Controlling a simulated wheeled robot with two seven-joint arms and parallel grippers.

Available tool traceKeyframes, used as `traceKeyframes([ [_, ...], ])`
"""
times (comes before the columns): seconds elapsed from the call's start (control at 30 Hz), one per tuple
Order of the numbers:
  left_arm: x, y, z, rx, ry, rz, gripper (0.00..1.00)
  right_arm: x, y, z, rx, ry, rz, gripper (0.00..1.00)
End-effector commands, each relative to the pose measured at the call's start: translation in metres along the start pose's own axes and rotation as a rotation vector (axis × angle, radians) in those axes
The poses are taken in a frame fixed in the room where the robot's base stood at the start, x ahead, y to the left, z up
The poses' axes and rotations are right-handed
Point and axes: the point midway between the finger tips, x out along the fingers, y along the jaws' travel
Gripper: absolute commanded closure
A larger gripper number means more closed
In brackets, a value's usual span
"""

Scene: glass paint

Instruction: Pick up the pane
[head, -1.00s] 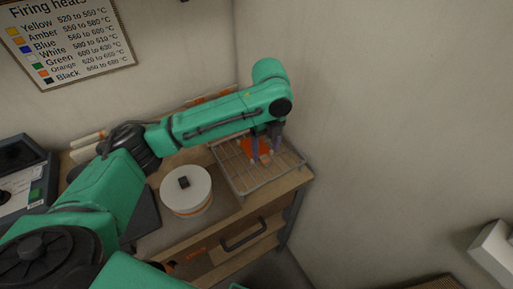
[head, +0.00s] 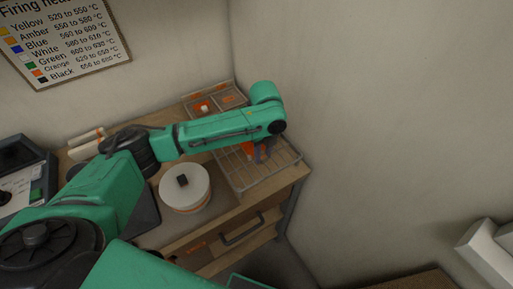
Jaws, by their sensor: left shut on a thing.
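The pane (head: 247,148) is an orange piece seen over the wire rack (head: 281,174), partly hidden behind my left gripper and arm. My left gripper (head: 264,156) points down over the rack and is shut on the pane. I cannot tell how far the pane is above the wires. My right gripper does not show.
A round white lidded pot (head: 186,190) stands on the bench left of the rack. A tray with orange pieces (head: 228,98) lies behind my arm. Walls close in behind and right of the bench. A drawer with a dark handle (head: 242,229) is below.

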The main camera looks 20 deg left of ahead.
Motion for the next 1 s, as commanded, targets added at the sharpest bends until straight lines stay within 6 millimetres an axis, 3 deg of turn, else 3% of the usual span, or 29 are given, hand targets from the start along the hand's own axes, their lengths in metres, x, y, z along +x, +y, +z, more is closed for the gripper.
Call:
traceKeyframes([
  [0.27,-0.02,-0.001,0.001,-0.001,-0.001,-0.004,1.0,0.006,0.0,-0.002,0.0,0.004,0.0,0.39],
  [0.37,-0.043,-0.002,0.001,0.0,-0.002,-0.006,1.0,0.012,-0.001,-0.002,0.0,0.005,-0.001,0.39],
  [0.57,-0.118,-0.002,0.0,0.002,-0.003,-0.009,1.0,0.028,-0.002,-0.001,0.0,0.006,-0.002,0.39],
  [0.7,-0.17,-0.001,0.002,-0.001,-0.007,-0.005,1.0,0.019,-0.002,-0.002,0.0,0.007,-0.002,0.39],
  [0.8,-0.19,0.0,0.001,-0.002,-0.004,-0.002,1.0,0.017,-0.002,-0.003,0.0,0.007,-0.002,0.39],
  [1.0,-0.209,0.0,0.0,-0.002,0.001,0.001,1.0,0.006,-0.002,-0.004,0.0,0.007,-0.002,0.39],
])
